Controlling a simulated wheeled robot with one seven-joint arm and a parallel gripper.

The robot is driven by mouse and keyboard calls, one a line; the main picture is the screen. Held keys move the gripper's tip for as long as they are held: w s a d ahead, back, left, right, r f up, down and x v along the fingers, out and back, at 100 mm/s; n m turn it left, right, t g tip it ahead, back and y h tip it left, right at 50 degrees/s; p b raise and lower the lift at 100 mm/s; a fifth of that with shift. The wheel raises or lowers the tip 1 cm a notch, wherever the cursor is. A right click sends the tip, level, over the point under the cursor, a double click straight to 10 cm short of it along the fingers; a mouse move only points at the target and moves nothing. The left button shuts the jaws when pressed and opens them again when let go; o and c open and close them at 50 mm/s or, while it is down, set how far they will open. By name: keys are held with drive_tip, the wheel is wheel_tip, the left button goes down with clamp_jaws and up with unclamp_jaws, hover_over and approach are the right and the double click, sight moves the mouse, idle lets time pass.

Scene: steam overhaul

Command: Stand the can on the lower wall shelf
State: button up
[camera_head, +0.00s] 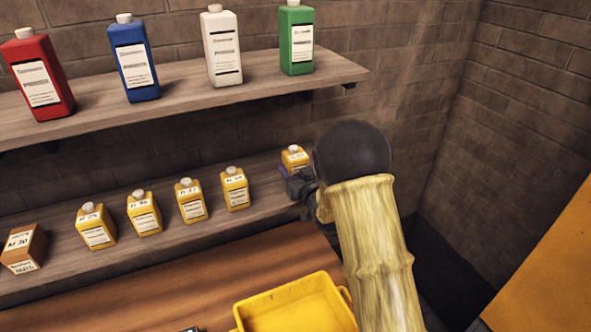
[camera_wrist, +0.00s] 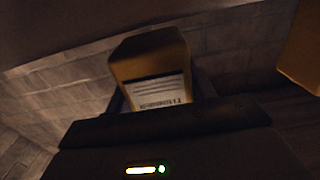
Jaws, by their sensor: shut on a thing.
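My gripper (camera_head: 297,183) is at the right end of the lower wall shelf (camera_head: 165,238), shut on a small yellow can (camera_head: 294,157) with a white label and a pale cap. In the wrist view the can (camera_wrist: 150,70) is between the fingers with its label showing. The can looks roughly upright in the head view, at the right end of a row of similar cans. I cannot tell whether the can's base touches the shelf.
Several yellow cans stand left of it, the nearest one (camera_head: 234,188) a short gap away. A brown box (camera_head: 24,249) is at the far left. The upper shelf (camera_head: 190,92) overhangs with red, blue, white and green bottles. A yellow bin (camera_head: 290,309) sits below on the bench.

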drive_tip(key=shift+w+f, duration=0.1)
drive_tip(key=shift+f, duration=0.6)
drive_tip(key=shift+f, duration=0.25)
drive_tip(key=o, duration=1.2)
drive_tip(key=shift+r, duration=0.15)
drive_tip(key=b+v, duration=0.5)
drive_tip(key=v, duration=0.7)
drive_tip(key=shift+b, duration=0.3)
